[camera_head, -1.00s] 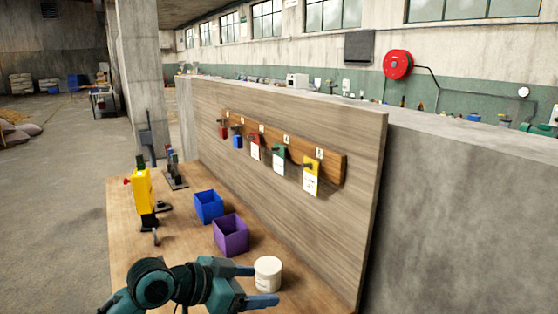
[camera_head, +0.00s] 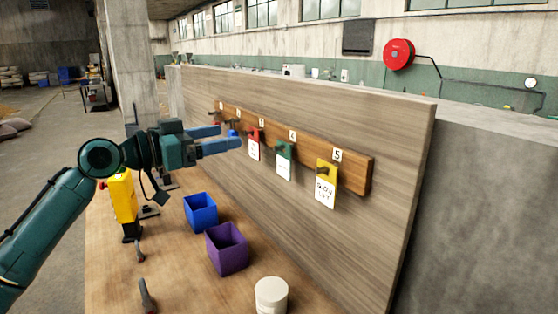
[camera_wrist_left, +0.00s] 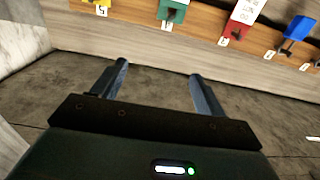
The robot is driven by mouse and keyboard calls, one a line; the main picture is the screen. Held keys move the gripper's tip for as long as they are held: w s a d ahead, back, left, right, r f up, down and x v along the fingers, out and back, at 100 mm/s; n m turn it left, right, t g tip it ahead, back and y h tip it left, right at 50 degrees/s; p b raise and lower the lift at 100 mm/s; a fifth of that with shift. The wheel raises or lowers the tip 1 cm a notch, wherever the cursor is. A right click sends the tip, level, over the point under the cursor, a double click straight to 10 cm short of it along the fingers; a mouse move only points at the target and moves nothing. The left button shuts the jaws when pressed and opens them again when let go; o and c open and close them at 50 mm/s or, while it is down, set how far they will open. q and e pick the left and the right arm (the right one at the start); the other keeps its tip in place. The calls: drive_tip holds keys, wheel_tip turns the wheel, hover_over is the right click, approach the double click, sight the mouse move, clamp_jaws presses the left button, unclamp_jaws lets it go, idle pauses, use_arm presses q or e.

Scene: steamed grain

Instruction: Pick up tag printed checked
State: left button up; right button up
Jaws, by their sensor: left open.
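Tags hang from a numbered wooden rail (camera_head: 305,146) on an upright board. The yellow tag (camera_head: 326,170) under number 5 has dark print that I cannot read surely. A green tag (camera_head: 286,150) and a red tag (camera_head: 255,136) with white labels hang to its left; their print is too small to read. A blue tag (camera_head: 232,133) is partly hidden behind my left gripper (camera_head: 230,137), which is open and empty. In the left wrist view, the tags appear upside down beyond the open fingers (camera_wrist_left: 159,70). My right gripper is out of view.
On the table below stand a blue bin (camera_head: 200,212), a purple bin (camera_head: 227,250), a white round container (camera_head: 271,295) and a yellow device (camera_head: 123,195). The board (camera_head: 400,165) rises along the right of the table.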

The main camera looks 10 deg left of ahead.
use_arm(q)
wheel_tip(320, 180, down, 4)
drive_tip(key=w+b, duration=0.2)
approach(283, 157)
drive_tip(key=x, duration=0.5)
drive_tip(key=p+x, duration=0.1)
drive_tip(key=x, duration=0.1)
drive_tip(key=shift+r, duration=0.2)
drive_tip(key=shift+w+d+f, duration=0.15)
drive_tip(key=shift+w+d, duration=0.2)
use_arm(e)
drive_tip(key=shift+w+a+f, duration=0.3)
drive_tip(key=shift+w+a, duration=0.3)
use_arm(q)
drive_tip(key=shift+c, duration=0.5)
drive_tip(key=c, duration=0.9)
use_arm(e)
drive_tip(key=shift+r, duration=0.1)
